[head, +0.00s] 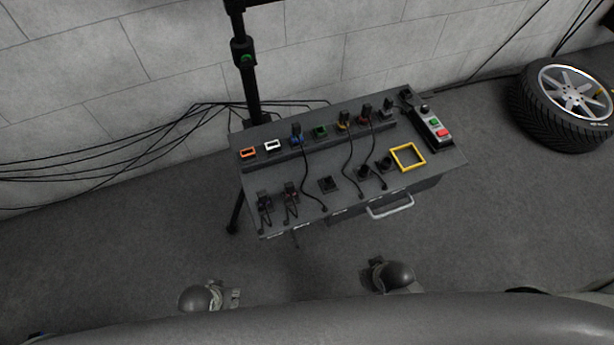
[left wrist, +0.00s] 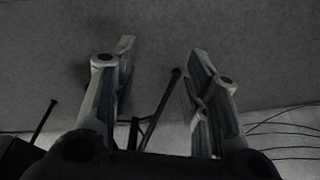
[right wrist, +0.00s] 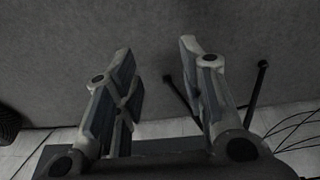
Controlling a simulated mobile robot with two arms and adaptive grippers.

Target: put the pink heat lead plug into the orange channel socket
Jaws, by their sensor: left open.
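The orange-framed socket (head: 248,153) is at the left end of the row on the grey bench's raised strip, and looks empty. Two dark plugs with leads stand at the bench's front left: one farther left (head: 264,203) and one beside it (head: 290,190). Their colour is too small to tell, so I cannot say which is pink. My left gripper (head: 235,297) is in front of the bench, low in the head view; its fingers are apart and empty in the left wrist view (left wrist: 158,75). My right gripper (head: 372,272) is also clear of the bench, open and empty in the right wrist view (right wrist: 155,75).
The row also has a white socket (head: 272,145), a green socket (head: 320,131) and several plugged leads. A yellow square frame (head: 408,157), a button box (head: 434,128) and a front handle (head: 390,207) sit at the right. A black post (head: 246,80) stands behind. Floor in front is clear.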

